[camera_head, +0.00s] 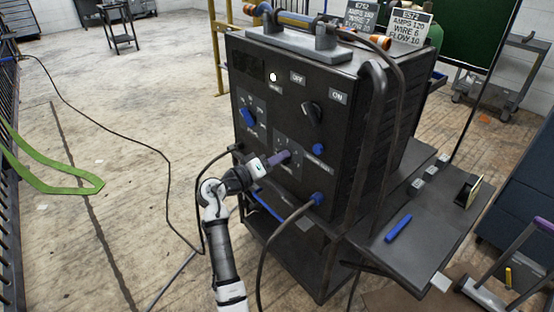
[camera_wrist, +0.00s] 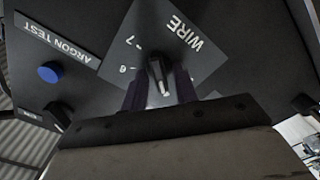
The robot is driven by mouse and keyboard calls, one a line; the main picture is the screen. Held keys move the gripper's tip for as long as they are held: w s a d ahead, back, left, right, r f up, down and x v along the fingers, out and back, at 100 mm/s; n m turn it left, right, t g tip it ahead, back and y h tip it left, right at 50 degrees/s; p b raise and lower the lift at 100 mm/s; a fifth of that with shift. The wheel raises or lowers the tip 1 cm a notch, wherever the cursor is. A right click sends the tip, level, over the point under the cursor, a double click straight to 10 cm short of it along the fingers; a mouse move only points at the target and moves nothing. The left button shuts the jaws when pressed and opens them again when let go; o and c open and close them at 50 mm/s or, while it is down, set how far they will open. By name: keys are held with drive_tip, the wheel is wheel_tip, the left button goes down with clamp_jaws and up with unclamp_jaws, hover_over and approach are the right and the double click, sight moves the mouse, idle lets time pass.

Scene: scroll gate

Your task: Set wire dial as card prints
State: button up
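The wire dial (camera_wrist: 157,72) is a black knob with a white mark, on a dark plate (camera_wrist: 190,40) lettered WIRE. The digits 7 and 6 show to its left in the wrist view; other digits are hidden. The purple fingers of my gripper (camera_wrist: 160,90) lie on both sides of the knob, close against it. In the head view my gripper (camera_head: 279,158) reaches the lower front panel and covers the dial. The nearer card (camera_head: 408,29) stands on the machine and reads S572, AMPS 120, WIRE 6, FLOW 10. A second card (camera_head: 361,14), S752, is behind it, partly hidden.
The dark machine (camera_head: 330,80) has a black switch between OFF and ON, and a blue knob (camera_head: 247,117). A cable runs from a blue plug (camera_head: 317,198) below the dial. A side shelf (camera_head: 430,235) holds a blue object (camera_head: 398,228). Floor at left is mostly clear, crossed by a cable.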

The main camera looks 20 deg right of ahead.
drive_tip(key=shift+o, duration=0.2)
drive_tip(key=v, duration=1.2)
